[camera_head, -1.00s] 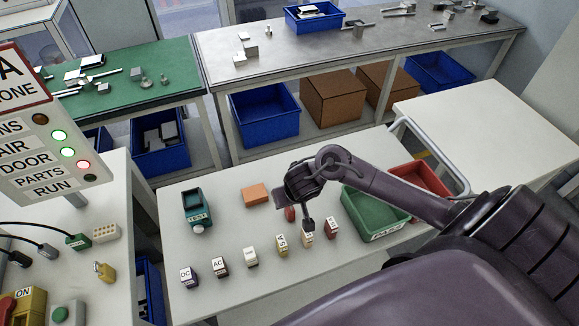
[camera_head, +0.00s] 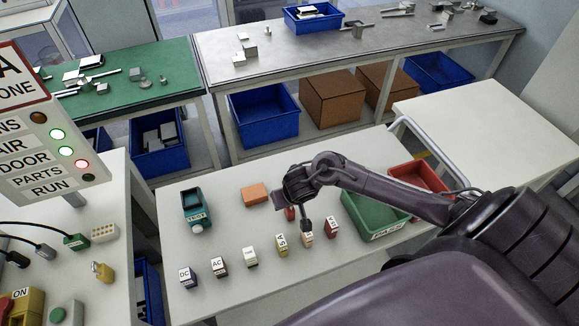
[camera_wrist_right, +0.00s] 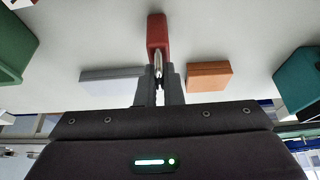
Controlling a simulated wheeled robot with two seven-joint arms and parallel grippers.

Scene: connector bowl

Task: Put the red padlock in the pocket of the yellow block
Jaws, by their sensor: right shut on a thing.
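The red padlock (camera_wrist_right: 158,34) is in my right gripper (camera_wrist_right: 159,88), its metal shackle between the two shut fingers and its red body beyond the tips. In the head view the red padlock (camera_head: 290,213) shows small beside my right gripper (camera_head: 298,216), over the middle of the white table. I cannot tell whether it touches the tabletop. A yellow block (camera_head: 36,301) marked ON stands at the lower left on another white table, partly cut off by the frame. A small yellow padlock-like piece (camera_head: 103,271) stands near it. I cannot make out the pocket. My left gripper is not in view.
An orange block (camera_head: 255,194) and a teal device (camera_head: 196,210) lie left of my gripper. Several labelled blocks (camera_head: 219,267) stand in a row in front. A green bin (camera_head: 375,214) and a red bin (camera_head: 420,178) are right. A sign panel (camera_head: 50,150) rises at the left.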

